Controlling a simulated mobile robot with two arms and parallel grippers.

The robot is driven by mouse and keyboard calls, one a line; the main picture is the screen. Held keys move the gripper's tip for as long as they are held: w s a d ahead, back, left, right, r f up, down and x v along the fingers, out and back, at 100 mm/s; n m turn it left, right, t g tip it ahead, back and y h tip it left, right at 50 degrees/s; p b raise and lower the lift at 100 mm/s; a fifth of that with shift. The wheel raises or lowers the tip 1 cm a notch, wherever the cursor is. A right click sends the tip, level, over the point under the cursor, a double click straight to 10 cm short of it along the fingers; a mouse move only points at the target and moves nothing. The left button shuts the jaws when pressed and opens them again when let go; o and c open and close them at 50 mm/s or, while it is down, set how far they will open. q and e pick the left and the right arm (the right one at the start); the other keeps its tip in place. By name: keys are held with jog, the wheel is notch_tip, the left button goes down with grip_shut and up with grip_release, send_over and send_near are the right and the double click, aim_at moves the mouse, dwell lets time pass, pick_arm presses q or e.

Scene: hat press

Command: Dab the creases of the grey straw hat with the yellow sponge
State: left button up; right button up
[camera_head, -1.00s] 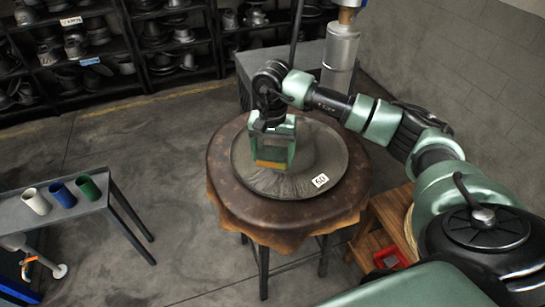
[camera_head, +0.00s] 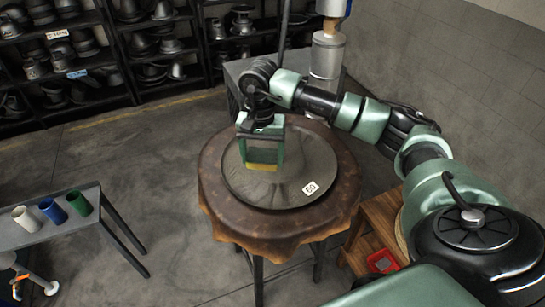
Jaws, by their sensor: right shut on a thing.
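The grey straw hat (camera_head: 290,180) lies on a round table with a brown leather-like cover (camera_head: 340,190). A white tag marked 60 sits on its front right part. My right gripper (camera_head: 262,158) points down over the left part of the hat, shut on the yellow sponge (camera_head: 262,167). Only a low strip of the sponge shows between the green fingers. I cannot tell for certain whether the sponge touches the hat. The hat's middle is partly hidden by the gripper. My left gripper is not in view.
A grey side table (camera_head: 75,232) at left holds a white cup (camera_head: 27,219), a blue cup (camera_head: 53,210) and a green cup (camera_head: 79,203). A wooden stand (camera_head: 380,225) with a red item (camera_head: 383,261) is at right. Black shelves (camera_head: 125,55) with metal forms line the back.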

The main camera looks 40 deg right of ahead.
jog(key=shift+w+r+m+b, duration=0.1)
jog(key=shift+r+m+b, duration=0.15)
jog(key=shift+m+b, duration=0.3)
jog(key=shift+r+m, duration=0.25)
jog(key=shift+m, duration=0.4)
jog(key=shift+a, duration=0.1)
